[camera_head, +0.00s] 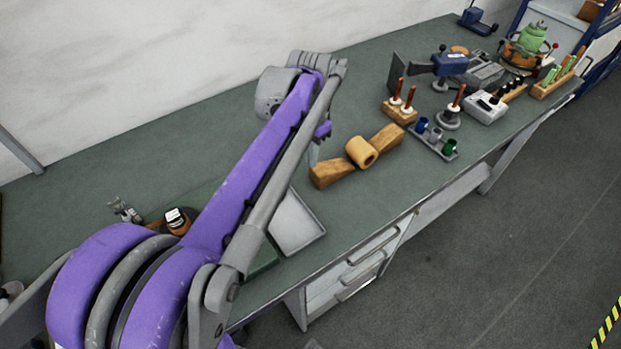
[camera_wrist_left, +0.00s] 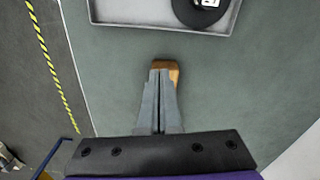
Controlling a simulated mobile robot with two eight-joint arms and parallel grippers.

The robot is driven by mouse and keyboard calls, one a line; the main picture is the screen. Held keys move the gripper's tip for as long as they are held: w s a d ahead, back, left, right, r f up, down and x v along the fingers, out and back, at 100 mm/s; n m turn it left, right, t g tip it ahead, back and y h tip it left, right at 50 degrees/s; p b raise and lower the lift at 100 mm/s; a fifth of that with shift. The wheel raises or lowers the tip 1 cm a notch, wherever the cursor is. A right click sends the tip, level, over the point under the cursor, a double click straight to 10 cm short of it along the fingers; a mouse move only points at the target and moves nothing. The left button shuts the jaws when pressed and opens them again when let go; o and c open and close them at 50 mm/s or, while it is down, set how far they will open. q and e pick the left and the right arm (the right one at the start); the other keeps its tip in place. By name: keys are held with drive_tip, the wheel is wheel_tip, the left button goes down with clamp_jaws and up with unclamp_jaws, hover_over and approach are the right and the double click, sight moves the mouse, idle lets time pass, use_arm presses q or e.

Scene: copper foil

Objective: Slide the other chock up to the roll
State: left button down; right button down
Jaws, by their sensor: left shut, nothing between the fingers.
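The roll (camera_head: 357,150) is a small copper-tan cylinder lying on the green bench top. One wooden chock (camera_head: 332,173) lies on its left and another wooden chock (camera_head: 387,138) on its right. Both look very close to the roll; I cannot tell whether they touch it. My left gripper (camera_head: 313,155) is shut and empty at the outer end of the left chock. In the left wrist view the shut fingers (camera_wrist_left: 159,72) cover part of a wooden chock (camera_wrist_left: 175,73); contact is unclear. The roll is hidden there. My right gripper is not in view.
A grey tray (camera_head: 310,237) stands near the front edge, partly behind my left arm; a black, white-labelled round object (camera_wrist_left: 203,8) shows in the wrist view's tray (camera_wrist_left: 130,24). A cup rack (camera_head: 432,140) and a wooden tool block (camera_head: 400,112) stand beyond the right chock.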

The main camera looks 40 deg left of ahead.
sight(319, 174)
use_arm(q)
wheel_tip(319, 174, down, 10)
drive_tip(key=shift+w+d+r+b, duration=0.1)
drive_tip(key=shift+d+b, duration=0.05)
drive_tip(key=shift+b, duration=0.35)
drive_tip(key=shift+w, duration=0.1)
drive_tip(key=shift+w, duration=1)
drive_tip(key=shift+d+r, duration=0.1)
drive_tip(key=shift+r, duration=0.05)
